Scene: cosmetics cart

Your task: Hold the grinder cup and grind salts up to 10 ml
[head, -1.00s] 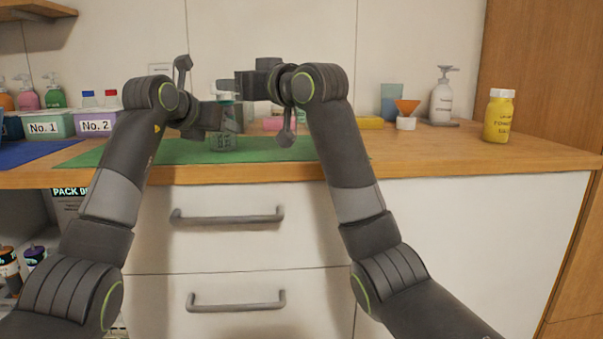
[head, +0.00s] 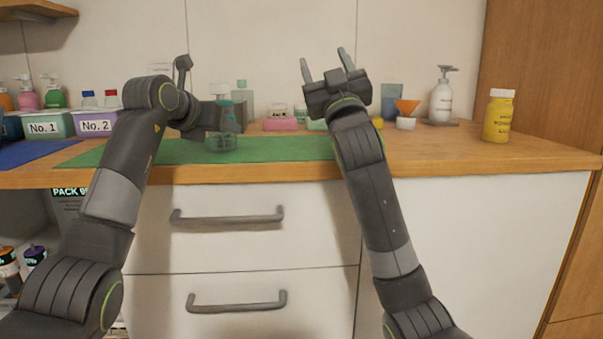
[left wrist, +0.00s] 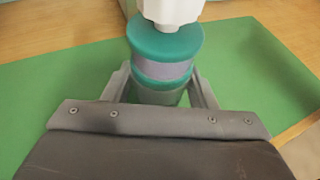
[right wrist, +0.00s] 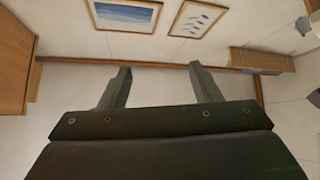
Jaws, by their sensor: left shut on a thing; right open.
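The grinder cup (head: 221,140) is clear with a teal top and stands upright at the green mat, left of the middle in the head view. My left gripper (head: 212,122) is shut on it from the left. In the left wrist view the teal-and-grey cup (left wrist: 163,65) sits between both fingers (left wrist: 160,92). The contents and any level marks are too small to read. My right gripper (head: 326,63) is raised to the right of the cup, pointing up, open and empty. In the right wrist view its fingers (right wrist: 160,82) are apart with nothing between them.
The green mat (head: 285,150) is mostly bare right of the cup. A pink item (head: 280,124), an orange funnel (head: 406,106), a white pump bottle (head: 441,100) and a yellow bottle (head: 498,118) stand along the counter. The No. 2 box (head: 96,125) is at the left.

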